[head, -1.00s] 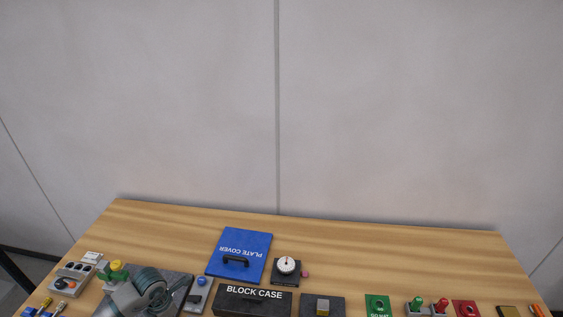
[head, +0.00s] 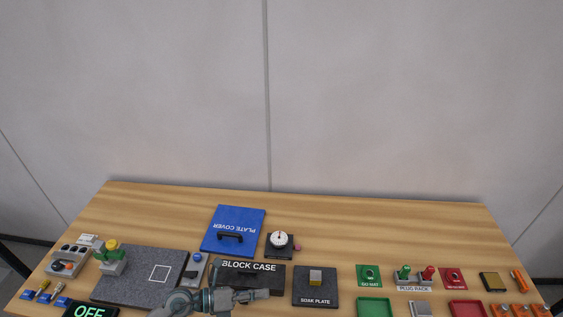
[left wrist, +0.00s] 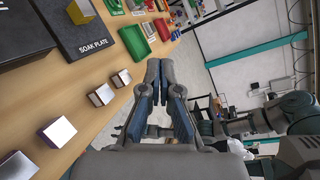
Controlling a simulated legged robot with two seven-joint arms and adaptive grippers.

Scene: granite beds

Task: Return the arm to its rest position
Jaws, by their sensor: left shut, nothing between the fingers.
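My left gripper (head: 262,294) is low in the middle of the head view, in front of the black block case (head: 246,281). In the left wrist view my left gripper (left wrist: 159,72) has its fingers together with nothing between them. It points past the table edge toward the floor, clear of the objects. Dark grey links of my other arm (left wrist: 285,112) show at the right of the left wrist view. The jaws of that arm are too unclear to read.
The soak plate (head: 315,299) holds a small block. The dark granite plate (head: 140,283) is at the left, by a green and yellow fixture (head: 112,259). The blue plate cover (head: 232,220) and a dial gauge (head: 279,241) lie behind. Several metal blocks (left wrist: 58,132) line the table edge.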

